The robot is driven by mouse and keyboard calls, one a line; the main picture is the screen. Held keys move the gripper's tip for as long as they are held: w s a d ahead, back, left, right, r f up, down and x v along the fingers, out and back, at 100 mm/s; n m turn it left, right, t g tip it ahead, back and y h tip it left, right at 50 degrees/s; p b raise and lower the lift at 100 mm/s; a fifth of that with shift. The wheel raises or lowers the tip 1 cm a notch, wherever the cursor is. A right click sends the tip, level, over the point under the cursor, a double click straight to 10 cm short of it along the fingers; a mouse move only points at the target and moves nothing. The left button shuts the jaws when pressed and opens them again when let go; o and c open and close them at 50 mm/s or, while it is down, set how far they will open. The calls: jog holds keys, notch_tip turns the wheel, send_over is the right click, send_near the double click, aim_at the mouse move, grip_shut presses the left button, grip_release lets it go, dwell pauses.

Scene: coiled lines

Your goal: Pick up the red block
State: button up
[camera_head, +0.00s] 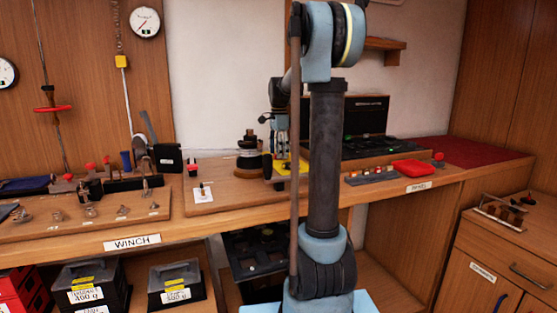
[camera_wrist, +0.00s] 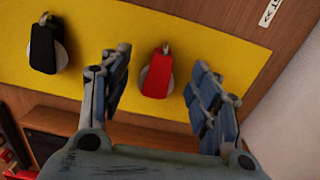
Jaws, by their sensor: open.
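The red block (camera_wrist: 157,76) is a pulley-like piece with a metal ring at its top and a pale round sheave behind it. It lies on a yellow panel (camera_wrist: 100,45) in the wrist view. My gripper (camera_wrist: 161,66) is open, with one blue-padded finger on each side of the red block in the picture; I cannot tell how much height separates them. A similar black block (camera_wrist: 43,48) is to the left on the yellow panel. In the head view my gripper (camera_head: 280,122) is above the yellow panel (camera_head: 283,167); I cannot make out the red block there.
A dark stacked spool (camera_head: 248,153) stands left of the yellow panel on the wooden bench. A black open case (camera_head: 365,118) is behind to the right, and a red item (camera_head: 412,168) lies farther right. A white wall (camera_wrist: 300,110) is at the wrist view's right.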

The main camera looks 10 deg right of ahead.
jog(key=shift+f, duration=0.45)
jog(key=c, duration=1.2)
jog(key=shift+o, duration=0.2)
jog(key=shift+r, duration=0.15)
